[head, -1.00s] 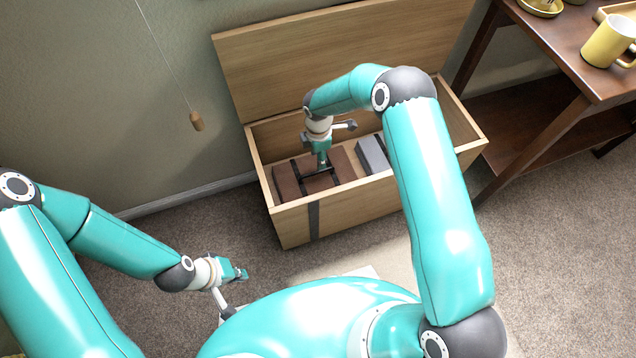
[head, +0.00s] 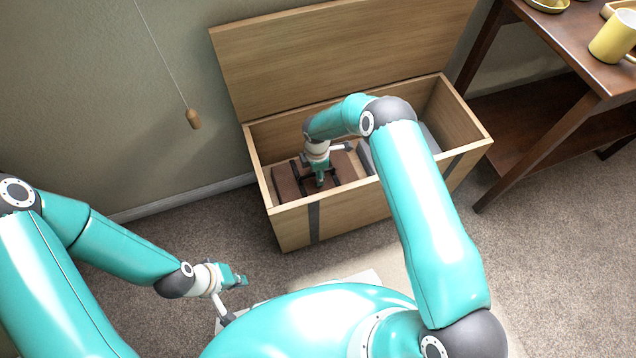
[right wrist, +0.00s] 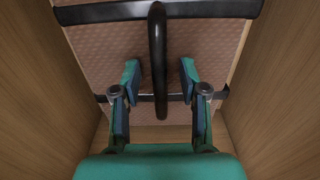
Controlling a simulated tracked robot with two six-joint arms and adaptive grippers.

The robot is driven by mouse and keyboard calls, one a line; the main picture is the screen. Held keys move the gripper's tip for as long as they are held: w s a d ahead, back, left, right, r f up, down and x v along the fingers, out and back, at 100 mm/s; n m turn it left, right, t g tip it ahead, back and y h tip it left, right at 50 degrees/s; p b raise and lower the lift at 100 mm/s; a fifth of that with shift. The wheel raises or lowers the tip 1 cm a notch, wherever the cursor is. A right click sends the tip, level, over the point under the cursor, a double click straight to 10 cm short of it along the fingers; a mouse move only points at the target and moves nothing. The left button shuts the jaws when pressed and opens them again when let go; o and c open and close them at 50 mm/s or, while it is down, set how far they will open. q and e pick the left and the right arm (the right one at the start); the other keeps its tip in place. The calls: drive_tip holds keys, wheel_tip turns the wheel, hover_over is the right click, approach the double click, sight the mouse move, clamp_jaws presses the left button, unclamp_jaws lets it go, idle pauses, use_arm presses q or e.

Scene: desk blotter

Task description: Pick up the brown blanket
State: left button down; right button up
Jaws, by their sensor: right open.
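The brown blanket (head: 288,184) lies folded in the left part of an open wooden chest (head: 292,228), with dark straps and a black handle. In the right wrist view the blanket (right wrist: 112,62) fills the middle, and its handle (right wrist: 158,60) rises between my fingers. My right gripper (head: 320,184) is inside the chest over the blanket. Its fingers (right wrist: 160,80) are open, one on each side of the handle; I cannot tell whether they touch it. My left gripper (head: 243,281) is outside the chest, low at the left; its fingers are too small to judge.
A grey folded item (head: 366,158) lies right of the blanket, partly hidden by my right arm. The chest's raised lid (head: 340,50) stands behind. A dark wooden table (head: 570,60) with a yellow mug (head: 612,38) is at the right. A pull cord knob (head: 193,118) hangs at the left.

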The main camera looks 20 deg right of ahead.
clamp_jaws()
drive_tip(key=shift+r, duration=0.15)
idle(0.4)
